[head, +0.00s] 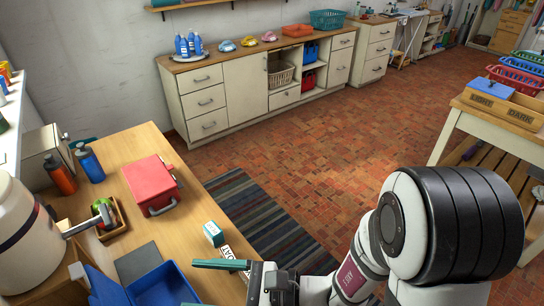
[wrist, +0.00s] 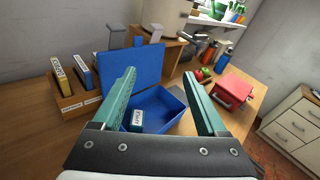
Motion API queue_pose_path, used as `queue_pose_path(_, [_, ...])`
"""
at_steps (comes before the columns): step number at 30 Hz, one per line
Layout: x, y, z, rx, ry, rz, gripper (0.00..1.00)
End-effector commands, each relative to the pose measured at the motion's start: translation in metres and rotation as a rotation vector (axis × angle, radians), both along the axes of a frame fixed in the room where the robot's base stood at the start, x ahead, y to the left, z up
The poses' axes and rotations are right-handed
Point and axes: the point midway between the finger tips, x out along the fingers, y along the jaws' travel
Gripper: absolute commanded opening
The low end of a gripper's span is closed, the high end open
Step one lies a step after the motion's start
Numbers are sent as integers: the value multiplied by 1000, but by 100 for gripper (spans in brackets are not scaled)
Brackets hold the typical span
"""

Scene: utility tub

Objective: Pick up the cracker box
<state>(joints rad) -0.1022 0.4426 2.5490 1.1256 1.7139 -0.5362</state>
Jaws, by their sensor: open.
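No box is clearly marked as crackers. In the wrist view a small white and teal box (wrist: 137,119) with dark lettering appears inside the near left part of the open blue bin (wrist: 178,103). In the head view a small teal and white box (head: 213,233) stands on the table near its right edge; I cannot tell whether it is the same box. My gripper (wrist: 159,73) is open, with its teal fingers spread on either side of the bin and nothing between them. In the head view the blue bin (head: 172,284) is cut off by the lower edge.
A red box (head: 150,184) with a handle and bottles (head: 90,165) stand farther back on the table. A wooden holder (wrist: 69,101) with binders stands left of the bin in the wrist view. A large pale tank (head: 22,235) is at the left. Bare tabletop (head: 185,215) lies beside the red box.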

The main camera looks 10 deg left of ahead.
Motion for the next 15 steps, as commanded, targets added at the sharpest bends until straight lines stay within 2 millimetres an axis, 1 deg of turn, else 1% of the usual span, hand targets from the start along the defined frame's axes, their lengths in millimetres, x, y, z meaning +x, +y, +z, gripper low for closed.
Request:
queue_pose_path(1, [29, 1, -29, 25, 99, -164, 75])
queue_pose_path(2, [48, -2, -50, 27, 140, -277, 75])
queue_pose_path(3, [68, -11, -80, 7, 185, -418, 75])
queue_pose_path(4, [79, -20, -102, -19, 209, -512, 75])
queue_pose_path(6, [93, -42, -144, -88, 241, -679, 75])
queue_pose_path(7, [95, -50, -158, -113, 247, -727, 75])
queue_pose_path(9, [97, -63, -178, -161, 253, -798, 75])
queue_pose_path(11, [99, -68, -187, -182, 254, -826, 75])
queue_pose_path(13, [106, -64, -193, -189, 250, -834, 75])
queue_pose_path(15, [114, -55, -197, -187, 250, -832, 75])
